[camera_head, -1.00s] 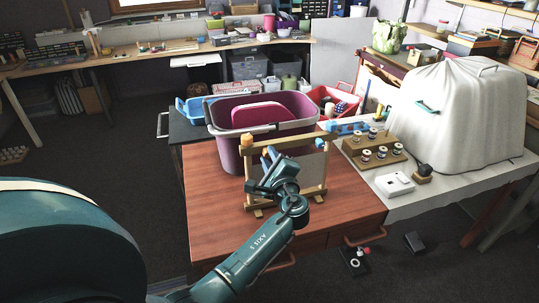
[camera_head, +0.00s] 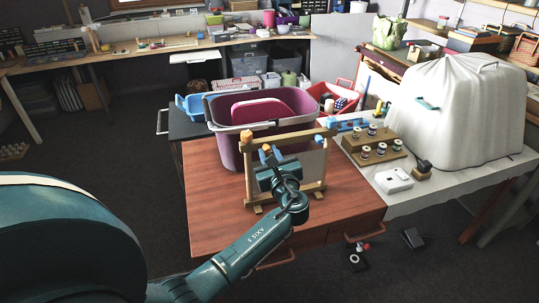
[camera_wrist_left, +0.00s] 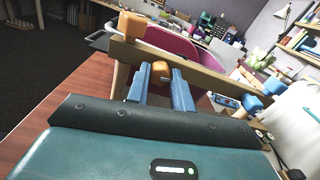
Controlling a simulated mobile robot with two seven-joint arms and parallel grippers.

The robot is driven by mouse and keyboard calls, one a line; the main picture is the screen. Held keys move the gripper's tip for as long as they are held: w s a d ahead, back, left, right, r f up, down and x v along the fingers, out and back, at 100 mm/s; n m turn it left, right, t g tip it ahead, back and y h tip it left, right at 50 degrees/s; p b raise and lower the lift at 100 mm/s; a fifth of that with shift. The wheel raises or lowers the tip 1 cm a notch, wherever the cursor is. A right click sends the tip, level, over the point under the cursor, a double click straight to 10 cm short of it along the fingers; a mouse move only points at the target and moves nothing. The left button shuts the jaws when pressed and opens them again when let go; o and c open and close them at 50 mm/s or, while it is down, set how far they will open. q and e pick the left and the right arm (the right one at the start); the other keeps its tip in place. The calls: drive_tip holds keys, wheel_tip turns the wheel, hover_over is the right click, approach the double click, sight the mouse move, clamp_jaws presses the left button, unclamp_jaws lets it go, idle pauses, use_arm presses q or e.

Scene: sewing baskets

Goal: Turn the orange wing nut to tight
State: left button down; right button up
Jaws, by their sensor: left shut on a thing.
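The orange wing nut (camera_head: 266,148) is at the near side of the wooden frame's top bar, right of an orange block (camera_head: 246,137) at the bar's left end. In the left wrist view the wing nut (camera_wrist_left: 160,69) shows between the blue fingers of my left gripper (camera_wrist_left: 161,88). My left gripper (camera_head: 270,156) is shut on it, with the fingers pointing up at the bar. The fingers hide part of the nut, so I cannot tell how tight it sits. The wooden frame (camera_head: 303,137) stands upright on the reddish table. My right gripper is not in view.
A purple tub (camera_head: 228,148) stands right behind the frame. Blue knobs (camera_wrist_left: 252,103) are at the bar's right end. A wooden spool rack (camera_head: 385,148) and a white covered shape (camera_head: 460,110) are on the right. The table's left front (camera_head: 215,215) is clear.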

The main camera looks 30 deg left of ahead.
use_arm(q)
drive_tip(key=shift+m, duration=0.9)
drive_tip(key=c, duration=1.2)
unclamp_jaws()
drive_tip(key=shift+d, duration=0.1)
drive_tip(key=b+v, duration=0.1)
drive_tip(key=v, duration=1.2)
drive_tip(key=shift+b, duration=0.35)
